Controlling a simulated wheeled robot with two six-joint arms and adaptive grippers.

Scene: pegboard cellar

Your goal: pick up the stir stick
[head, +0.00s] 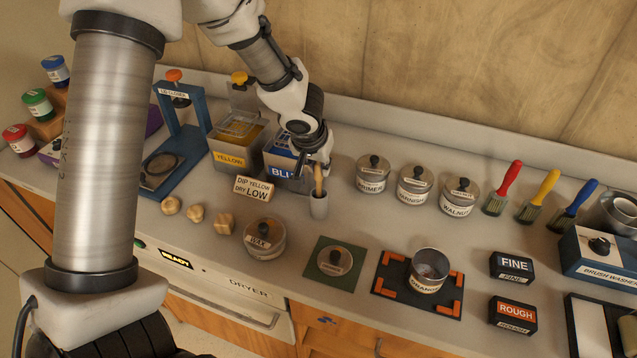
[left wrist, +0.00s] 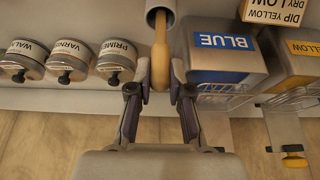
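The stir stick (head: 318,179) is a tan wooden stick standing in a small grey cup (head: 319,207) in front of the blue dip tank. My left gripper (head: 318,166) is over the cup at the top of the stick. In the left wrist view the stick (left wrist: 160,50) runs from the cup mouth (left wrist: 160,11) to between the two fingers of the gripper (left wrist: 160,72). The fingers are apart, one on each side of the stick, with narrow gaps showing. My right gripper is not in view.
The blue tank (head: 284,172) and yellow tank (head: 233,155) stand close left of the cup. The primer tin (head: 372,176), varnish tin (head: 413,185) and walnut tin (head: 458,198) stand to the right. A wax tin (head: 265,240) and a DIP YELLOW sign (head: 254,189) are nearby.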

